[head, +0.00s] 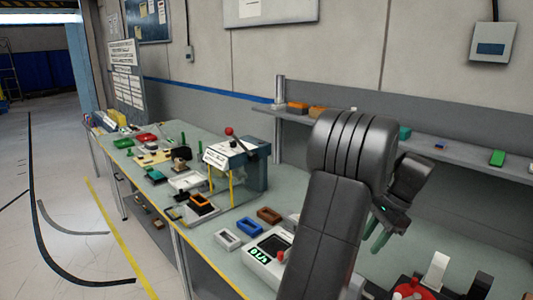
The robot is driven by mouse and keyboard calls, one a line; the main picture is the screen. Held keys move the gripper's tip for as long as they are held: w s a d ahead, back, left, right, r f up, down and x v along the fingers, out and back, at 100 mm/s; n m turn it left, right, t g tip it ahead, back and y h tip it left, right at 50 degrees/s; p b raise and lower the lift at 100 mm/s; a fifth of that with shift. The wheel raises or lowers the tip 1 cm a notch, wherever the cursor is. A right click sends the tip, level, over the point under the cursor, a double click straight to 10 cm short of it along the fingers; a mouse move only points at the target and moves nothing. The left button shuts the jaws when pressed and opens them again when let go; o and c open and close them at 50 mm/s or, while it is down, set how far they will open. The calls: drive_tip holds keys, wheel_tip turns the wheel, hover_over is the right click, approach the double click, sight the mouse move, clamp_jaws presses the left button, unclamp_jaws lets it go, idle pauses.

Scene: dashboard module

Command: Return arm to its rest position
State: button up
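My arm rises from the bottom middle of the head view, bends at a dark elbow and reaches down on the far side. My gripper (376,240) shows only in part beyond the arm link, pointing down above the workbench (217,258). Greenish finger-like parts show at its end. The arm hides much of it, so I cannot tell whether it is open or shut, or whether it holds anything.
A white device with a display (262,262) stands just left of the arm. A press-like fixture (240,165) stands farther back. Red and white parts (412,290) are at lower right. A shelf (460,158) runs along the wall behind the arm. Open floor (60,220) is at left.

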drive_tip(key=p+x, duration=0.1)
drive_tip(key=x, duration=1)
drive_tip(key=shift+a+f, duration=0.15)
drive_tip(key=shift+f, duration=0.4)
